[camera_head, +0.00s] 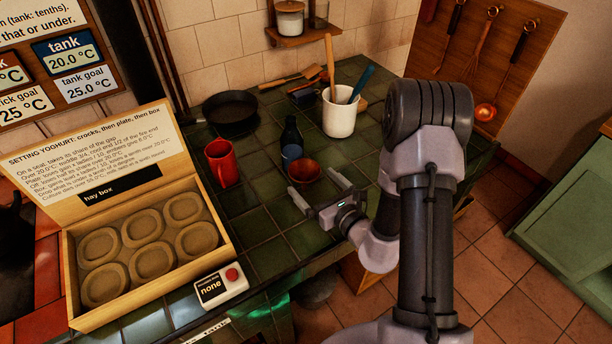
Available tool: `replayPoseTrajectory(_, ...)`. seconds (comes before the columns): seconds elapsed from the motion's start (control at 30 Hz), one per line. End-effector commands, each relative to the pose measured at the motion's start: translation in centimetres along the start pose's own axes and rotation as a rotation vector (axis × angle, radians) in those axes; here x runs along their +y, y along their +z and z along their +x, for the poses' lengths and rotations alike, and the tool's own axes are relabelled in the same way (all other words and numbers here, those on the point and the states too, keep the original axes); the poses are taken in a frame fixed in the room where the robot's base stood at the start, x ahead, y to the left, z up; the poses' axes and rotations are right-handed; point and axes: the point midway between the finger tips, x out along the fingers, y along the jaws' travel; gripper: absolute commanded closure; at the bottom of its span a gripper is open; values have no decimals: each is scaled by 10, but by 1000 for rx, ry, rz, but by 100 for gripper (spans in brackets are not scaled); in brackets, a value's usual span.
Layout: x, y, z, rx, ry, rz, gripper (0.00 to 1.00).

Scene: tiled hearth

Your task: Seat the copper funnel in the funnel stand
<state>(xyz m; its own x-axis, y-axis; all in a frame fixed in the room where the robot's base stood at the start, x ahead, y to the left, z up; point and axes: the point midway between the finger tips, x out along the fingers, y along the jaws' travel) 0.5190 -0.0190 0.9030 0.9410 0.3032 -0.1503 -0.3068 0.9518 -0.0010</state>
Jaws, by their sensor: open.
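A small copper-brown round vessel (305,171), which looks like the copper funnel, is on the green tiled top near the middle of the view. Its lower part is hard to make out. My gripper (312,181) is open, its two fingers spread and pointing toward the vessel from the near side. The vessel appears just beyond the fingertips, and I cannot tell if they touch. A dark blue bottle (291,134) with a blue round part at its base stands close behind the vessel. I cannot clearly make out a funnel stand.
A red mug (222,163) and black pan (231,112) stand left. A white utensil crock (339,112) stands behind. A hay box (78,318) with several round hollows and a button box (221,286) are at front left. Bare tiles lie between mug and gripper.

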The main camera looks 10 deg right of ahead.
Motion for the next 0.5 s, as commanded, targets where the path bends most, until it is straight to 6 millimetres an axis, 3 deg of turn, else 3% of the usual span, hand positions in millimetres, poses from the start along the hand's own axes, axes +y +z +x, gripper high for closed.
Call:
replayPoseTrajectory(0.1, 1, 0, 25, -2, 4, -2, 0)
replayPoseTrajectory(0.33, -1, 0, 49, -2, 2, -1, 0)
replayPoseTrajectory(0.5, -4, 2, 82, -2, 4, -2, 0)
